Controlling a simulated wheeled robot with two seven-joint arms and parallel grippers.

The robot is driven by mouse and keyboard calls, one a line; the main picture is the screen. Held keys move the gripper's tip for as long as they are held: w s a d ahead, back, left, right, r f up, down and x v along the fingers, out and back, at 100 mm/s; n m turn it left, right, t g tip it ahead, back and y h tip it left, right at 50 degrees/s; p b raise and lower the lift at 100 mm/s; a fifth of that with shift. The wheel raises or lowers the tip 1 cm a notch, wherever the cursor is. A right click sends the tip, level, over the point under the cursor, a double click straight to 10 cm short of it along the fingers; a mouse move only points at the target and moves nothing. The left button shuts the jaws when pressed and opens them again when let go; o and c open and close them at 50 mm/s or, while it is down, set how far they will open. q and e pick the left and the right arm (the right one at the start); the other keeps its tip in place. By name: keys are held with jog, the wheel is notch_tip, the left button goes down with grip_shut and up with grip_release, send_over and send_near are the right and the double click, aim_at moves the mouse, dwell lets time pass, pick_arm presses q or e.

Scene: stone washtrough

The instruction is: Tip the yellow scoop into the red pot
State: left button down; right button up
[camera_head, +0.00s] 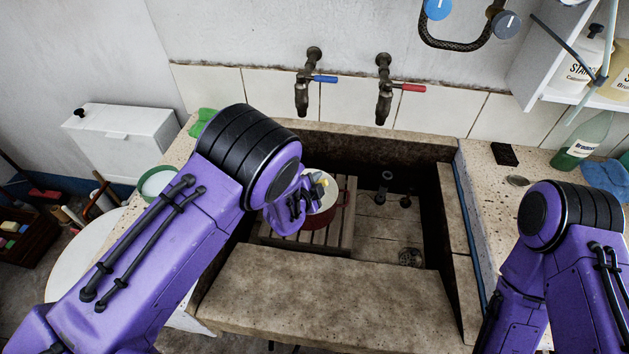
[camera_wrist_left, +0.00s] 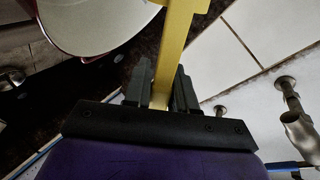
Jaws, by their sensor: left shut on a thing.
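My left gripper (camera_head: 304,200) is over the stone trough, beside and partly in front of the red pot. In the left wrist view its two dark fingers (camera_wrist_left: 162,86) are shut on the yellow scoop (camera_wrist_left: 173,48), gripping its narrow handle. In the head view only a small bit of the yellow scoop (camera_head: 319,179) shows above the pot; its bowl and contents cannot be made out. The red pot (camera_head: 341,217) stands on the wooden slats in the trough, its pale inside partly hidden by my gripper. It also shows in the left wrist view (camera_wrist_left: 108,57). My right gripper is out of view.
Two wall taps (camera_head: 303,98) with blue and red levers hang behind the trough (camera_head: 330,290). The trough's right part is clear around the drain. A green-rimmed bowl (camera_head: 156,183) is on the left ledge. A green bottle (camera_head: 583,143) and dark block (camera_head: 504,154) stand right.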

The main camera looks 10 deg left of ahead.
pick_arm(q)
jog(key=shift+d+f+m+y+b, duration=0.35)
jog(key=shift+d+m+y+b, duration=0.2)
jog(key=shift+d+m, duration=0.25)
jog(key=shift+a, duration=0.1)
